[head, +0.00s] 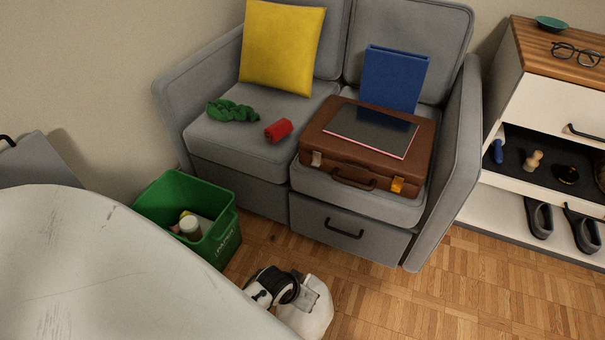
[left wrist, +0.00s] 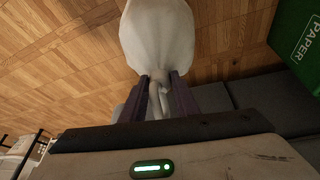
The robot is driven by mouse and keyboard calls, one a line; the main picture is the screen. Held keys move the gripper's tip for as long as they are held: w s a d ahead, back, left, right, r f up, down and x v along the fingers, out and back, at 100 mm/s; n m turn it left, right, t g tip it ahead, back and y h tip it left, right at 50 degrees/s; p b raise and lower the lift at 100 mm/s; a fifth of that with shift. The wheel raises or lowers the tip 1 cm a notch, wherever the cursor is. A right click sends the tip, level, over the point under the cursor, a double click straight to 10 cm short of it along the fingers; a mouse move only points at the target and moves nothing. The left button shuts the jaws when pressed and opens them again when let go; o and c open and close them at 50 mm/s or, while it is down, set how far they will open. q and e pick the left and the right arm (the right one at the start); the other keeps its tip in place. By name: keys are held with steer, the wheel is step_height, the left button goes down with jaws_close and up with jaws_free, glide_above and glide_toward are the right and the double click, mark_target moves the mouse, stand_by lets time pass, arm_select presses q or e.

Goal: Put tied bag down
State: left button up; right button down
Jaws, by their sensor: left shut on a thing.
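The tied bag (left wrist: 160,38) is white and rounded, with a knotted neck. In the left wrist view my left gripper (left wrist: 160,97) is shut on that neck, with one dark finger on each side. In the head view the bag (head: 312,318) shows at the bottom edge, partly cut off, just beside my left gripper (head: 291,291). It is over the wooden floor in front of the sofa. I cannot tell whether the bag touches the floor. My right gripper is not in view.
A green paper bin (head: 224,246) holding some items stands left of the bag. The grey sofa (head: 228,152) is behind, with a brown briefcase (head: 322,131) on it. A shelf unit (head: 500,90) stands at right. The parquet floor (head: 450,300) right of the bag is clear.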

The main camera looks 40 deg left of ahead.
arm_select(q)
steer(key=shift+w, duration=0.1)
steer(key=o, duration=1.1)
steer(key=shift+f, duration=0.15)
steer(key=shift+c, duration=0.2)
steer(key=p+v, duration=0.6)
steer(key=v, duration=0.6)
steer(key=shift+r, duration=0.25)
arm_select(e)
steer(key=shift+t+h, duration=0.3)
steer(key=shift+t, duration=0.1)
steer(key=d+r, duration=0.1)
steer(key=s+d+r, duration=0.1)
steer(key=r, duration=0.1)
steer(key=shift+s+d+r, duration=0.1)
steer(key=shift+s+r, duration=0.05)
